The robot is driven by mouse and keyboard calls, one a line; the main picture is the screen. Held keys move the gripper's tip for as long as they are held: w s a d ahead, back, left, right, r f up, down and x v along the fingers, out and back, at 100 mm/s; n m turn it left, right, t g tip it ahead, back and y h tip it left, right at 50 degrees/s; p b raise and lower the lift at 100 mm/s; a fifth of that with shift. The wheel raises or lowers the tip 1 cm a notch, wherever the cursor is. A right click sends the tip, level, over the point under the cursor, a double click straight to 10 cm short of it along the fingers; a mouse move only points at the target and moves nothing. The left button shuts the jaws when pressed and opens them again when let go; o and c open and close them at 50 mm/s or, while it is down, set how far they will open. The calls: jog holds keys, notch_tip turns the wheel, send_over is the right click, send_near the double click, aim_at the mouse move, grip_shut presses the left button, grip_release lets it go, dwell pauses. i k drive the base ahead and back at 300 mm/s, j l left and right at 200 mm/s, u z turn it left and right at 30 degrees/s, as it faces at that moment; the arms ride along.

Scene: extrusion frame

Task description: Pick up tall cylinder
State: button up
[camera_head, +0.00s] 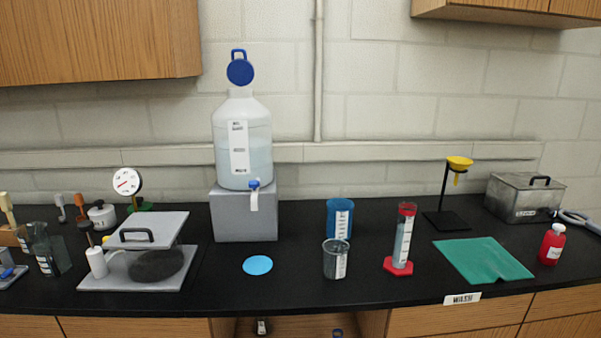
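The tall cylinder (403,243) is a narrow clear graduated cylinder with a red rim and a red hexagonal base. It stands upright on the black bench, right of centre in the head view, and pale markings show on its side. Nothing touches it. My gripper is not in view.
A clear beaker (335,260) and a blue beaker (339,219) stand left of the cylinder. A green cloth (482,260) lies to its right. A yellow funnel on a black stand (446,195) is behind right. A large carboy (242,140) sits on a grey block (243,213).

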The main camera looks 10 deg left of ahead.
aim_at(398, 264)
jog(key=i+j+z, duration=0.1)
jog(key=j, duration=0.25)
jog(key=i+j+z, duration=0.25)
jog(key=i+j, duration=0.15)
jog(key=j, duration=0.3)
jog(key=i+j+z, duration=0.15)
jog(key=j, duration=0.25)
jog(key=i+j+z, duration=0.1)
jog(key=j, duration=0.3)
jog(key=i+j+z, duration=0.15)
jog(key=j, duration=0.25)
